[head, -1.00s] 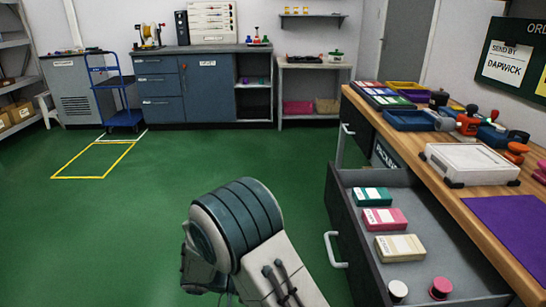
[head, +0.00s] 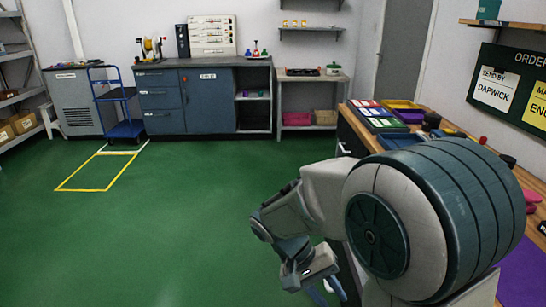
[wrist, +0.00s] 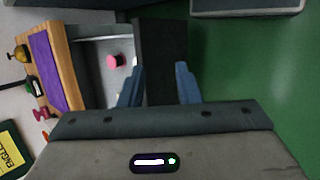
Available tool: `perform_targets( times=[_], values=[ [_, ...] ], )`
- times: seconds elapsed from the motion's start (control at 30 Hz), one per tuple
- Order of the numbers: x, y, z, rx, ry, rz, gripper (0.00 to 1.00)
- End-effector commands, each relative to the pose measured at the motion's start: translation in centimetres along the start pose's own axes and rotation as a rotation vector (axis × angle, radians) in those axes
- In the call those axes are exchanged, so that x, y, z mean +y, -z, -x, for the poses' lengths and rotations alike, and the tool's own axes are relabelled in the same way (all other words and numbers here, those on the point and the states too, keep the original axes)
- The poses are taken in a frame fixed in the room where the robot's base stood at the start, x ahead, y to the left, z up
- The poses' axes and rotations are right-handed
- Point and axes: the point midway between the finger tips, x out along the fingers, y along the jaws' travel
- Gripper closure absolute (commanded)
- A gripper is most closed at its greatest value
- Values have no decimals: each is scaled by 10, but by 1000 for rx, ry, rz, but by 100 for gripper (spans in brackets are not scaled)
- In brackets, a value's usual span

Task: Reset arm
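My gripper (head: 324,290) hangs low at the bottom of the head view, left of the workbench, with its blue fingertips partly cut off by the frame edge. In the wrist view my gripper (wrist: 159,85) has its two blue fingers spread apart with nothing held between them. The dark front of an open drawer (wrist: 160,55) shows beyond and between the fingers; I cannot tell how far below it is. My arm bulks large at the right of the head view and hides most of the drawer.
A pink round item (wrist: 114,61) lies in the drawer. The wooden workbench (head: 352,122) runs along the right, with trays (head: 375,117) and a purple mat (head: 522,270). A blue cart (head: 124,130) stands at the back left. The green floor (head: 190,220) at left is clear.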

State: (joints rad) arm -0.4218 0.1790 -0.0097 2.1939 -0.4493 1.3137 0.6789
Motion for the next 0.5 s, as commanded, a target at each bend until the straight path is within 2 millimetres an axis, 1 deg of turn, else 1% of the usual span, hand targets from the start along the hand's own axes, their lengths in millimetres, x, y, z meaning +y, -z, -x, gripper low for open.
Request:
perform_targets(
  times=[0.03, 0.1, 0.3, 0.5],
  values=[
    [22, -12, 17, 13, 70, -6, 70],
    [37, -24, 28, 38, 159, -2, 70],
    [78, -56, 63, 157, 383, -10, 70],
    [113, -82, 97, 329, 542, -39, 70]
  ],
)
